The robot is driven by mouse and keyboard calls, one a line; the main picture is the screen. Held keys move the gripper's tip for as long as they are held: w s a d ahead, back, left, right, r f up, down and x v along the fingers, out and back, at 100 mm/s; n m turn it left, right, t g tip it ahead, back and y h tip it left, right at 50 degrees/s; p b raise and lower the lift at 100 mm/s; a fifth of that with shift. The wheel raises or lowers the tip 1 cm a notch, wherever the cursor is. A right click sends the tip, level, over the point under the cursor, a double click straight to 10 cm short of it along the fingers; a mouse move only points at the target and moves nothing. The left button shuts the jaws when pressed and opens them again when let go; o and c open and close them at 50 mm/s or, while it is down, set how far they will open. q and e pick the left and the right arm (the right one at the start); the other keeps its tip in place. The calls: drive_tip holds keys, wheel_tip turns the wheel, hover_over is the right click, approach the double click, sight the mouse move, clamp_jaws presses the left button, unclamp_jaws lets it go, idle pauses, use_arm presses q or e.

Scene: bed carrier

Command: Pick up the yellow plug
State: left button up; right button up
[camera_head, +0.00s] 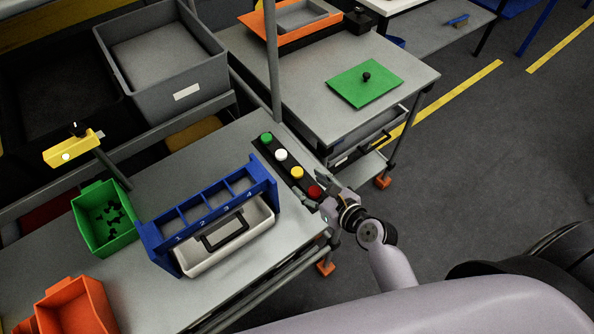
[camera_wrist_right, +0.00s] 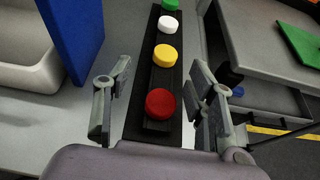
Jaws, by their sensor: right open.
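The yellow plug (camera_head: 297,173) sits third from the far end in a row on a black strip (camera_head: 270,152), between a white plug (camera_head: 281,155) and a red plug (camera_head: 315,191). A green plug (camera_head: 266,138) is at the far end. The yellow plug also shows in the right wrist view (camera_wrist_right: 165,55), beyond the red plug. My right gripper (camera_head: 322,190) is at the near end of the strip. In the right wrist view its open fingers (camera_wrist_right: 160,100) stand on either side of the strip near the red plug, with nothing held. My left gripper is not in view.
A blue numbered rack (camera_head: 153,240) with a white bin (camera_head: 190,262) stands left of the strip. A green bin (camera_head: 91,228) and an orange bin (camera_head: 88,300) are farther left. A second table (camera_head: 300,90) bears a green plate (camera_head: 350,88).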

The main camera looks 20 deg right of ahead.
sight(301, 175)
drive_tip(key=x, duration=0.6)
drive_tip(key=shift+w+d+f, duration=0.3)
drive_tip(key=shift+w, duration=0.15)
drive_tip(key=shift+s, duration=0.1)
drive_tip(key=shift+c, duration=0.3)
drive_tip(key=c, duration=0.8)
